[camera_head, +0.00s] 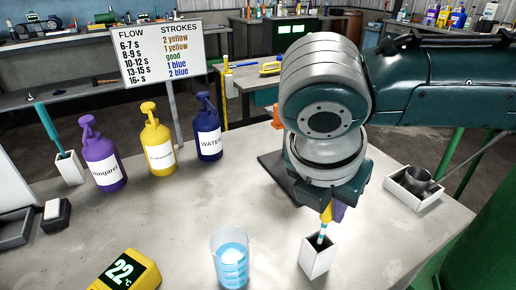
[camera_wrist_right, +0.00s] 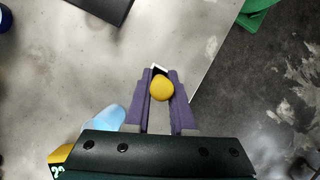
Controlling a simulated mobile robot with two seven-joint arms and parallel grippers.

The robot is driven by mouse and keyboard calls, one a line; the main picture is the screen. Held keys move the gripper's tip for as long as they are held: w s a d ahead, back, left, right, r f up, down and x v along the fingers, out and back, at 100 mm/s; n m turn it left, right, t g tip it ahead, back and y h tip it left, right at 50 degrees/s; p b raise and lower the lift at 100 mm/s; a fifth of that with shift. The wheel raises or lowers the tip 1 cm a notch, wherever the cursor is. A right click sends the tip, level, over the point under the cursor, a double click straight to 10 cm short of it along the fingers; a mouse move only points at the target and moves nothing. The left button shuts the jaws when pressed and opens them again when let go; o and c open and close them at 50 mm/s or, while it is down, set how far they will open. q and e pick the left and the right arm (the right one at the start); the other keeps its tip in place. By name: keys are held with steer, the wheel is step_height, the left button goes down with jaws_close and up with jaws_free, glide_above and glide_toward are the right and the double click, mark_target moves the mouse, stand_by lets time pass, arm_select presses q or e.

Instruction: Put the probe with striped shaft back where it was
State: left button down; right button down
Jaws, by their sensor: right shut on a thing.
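My right gripper (camera_head: 333,208) is shut on the yellow handle of the probe with striped shaft (camera_head: 321,234). The handle's round yellow end (camera_wrist_right: 161,88) shows between my purple fingers (camera_wrist_right: 161,95) in the right wrist view. The probe points down, slightly tilted, with its light striped shaft at the mouth of a white square holder (camera_head: 316,260). The lower shaft is hidden by the holder wall; how deep it sits I cannot tell. The holder's rim also shows beyond the handle in the right wrist view (camera_wrist_right: 159,68). My left gripper is not in view.
A beaker of blue liquid (camera_head: 230,262) stands left of the holder, near a yellow 22 °C display (camera_head: 126,273). A teal probe (camera_head: 49,130) stands in another white holder (camera_head: 70,169). Several bottles stand farther back. A tray with a metal cup (camera_head: 414,182) is right.

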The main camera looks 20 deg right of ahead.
steer(key=c, duration=0.8)
jaws_free()
steer(key=shift+f, duration=0.1)
steer(key=shift+o, duration=0.2)
steer(key=p+v, duration=0.3)
steer(key=v, duration=0.9)
steer(key=s+a+f+m+y, duration=0.4)
steer(key=s+a+m+y, duration=0.25)
steer(key=a, duration=0.45)
steer(key=s+d+f+m+h, duration=0.1)
steer(key=s+d+m, duration=0.2)
steer(key=d+m, duration=0.3)
steer(key=s+d+f+m+t+h, duration=0.1)
steer(key=s+d+m, duration=0.3)
steer(key=m, duration=0.5)
steer(key=shift+d+f, duration=0.8)
steer(key=shift+d, duration=0.25)
